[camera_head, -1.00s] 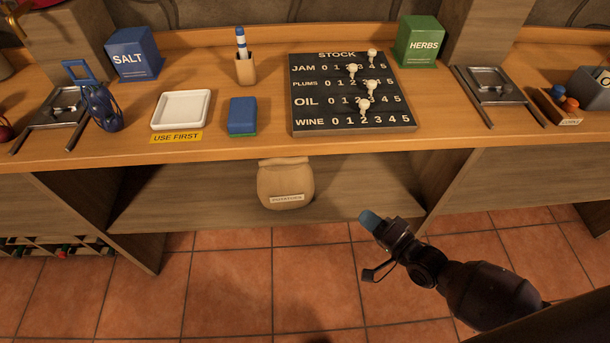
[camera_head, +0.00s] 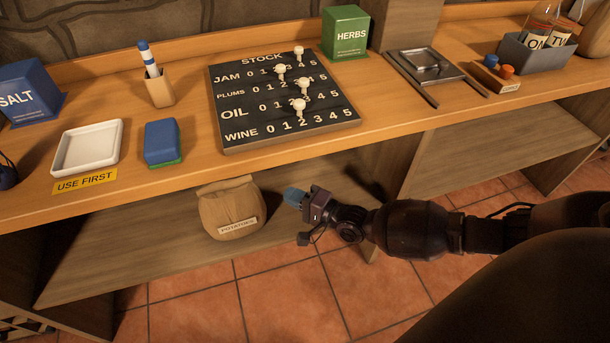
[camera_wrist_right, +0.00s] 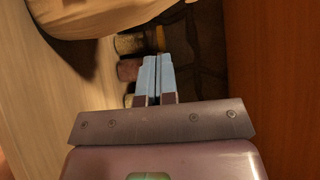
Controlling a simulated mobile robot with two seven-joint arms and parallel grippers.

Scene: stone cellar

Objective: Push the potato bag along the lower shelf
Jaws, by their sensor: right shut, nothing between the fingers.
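The potato bag (camera_head: 230,207) is a tan sack with a POTATOES label. It stands on the lower shelf (camera_head: 130,243), under the counter. My right gripper (camera_head: 290,195) is shut and empty, just to the right of the bag with a small gap seeming to remain between them. In the right wrist view its blue fingers (camera_wrist_right: 153,76) are together, and part of the bag (camera_wrist_right: 100,12) shows at the top edge. The left gripper is not in view.
The counter (camera_head: 200,173) overhangs the shelf. A divider panel (camera_head: 395,190) stands to the right, behind my right arm. The shelf left of the bag looks clear. Several blurred jar-like things (camera_wrist_right: 128,70) show beyond the fingers in the wrist view.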

